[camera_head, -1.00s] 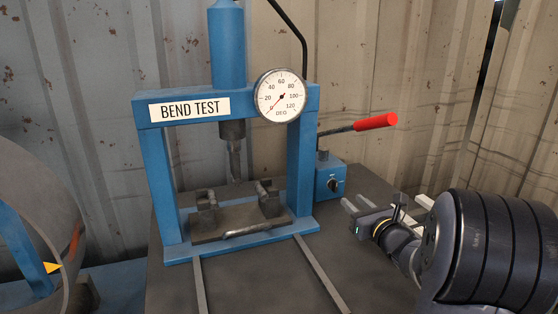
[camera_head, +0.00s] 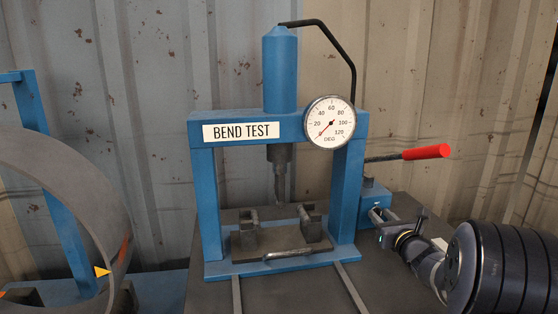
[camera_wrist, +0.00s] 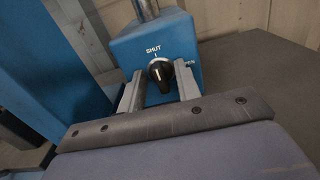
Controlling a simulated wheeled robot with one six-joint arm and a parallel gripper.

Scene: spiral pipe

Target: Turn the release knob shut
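The release knob (camera_wrist: 160,73) is black with a white line on its face. It sits on the front of a blue pump box (camera_wrist: 155,43), below the word SHUT and a short tick. The white line runs roughly up and down; its exact angle is hard to tell. My gripper (camera_wrist: 159,79) is open, with one finger on each side of the knob. Gaps seem to show between the fingers and the knob, so I see no firm hold. In the head view my gripper (camera_head: 379,216) is at the box (camera_head: 374,193) and hides the knob.
A red-handled lever (camera_head: 426,152) sticks out right above the box. The blue bend test press (camera_head: 205,195) stands just left, with a dial gauge (camera_head: 330,122) reading near zero. A large pipe ring (camera_head: 75,185) is at far left. Corrugated walls stand behind.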

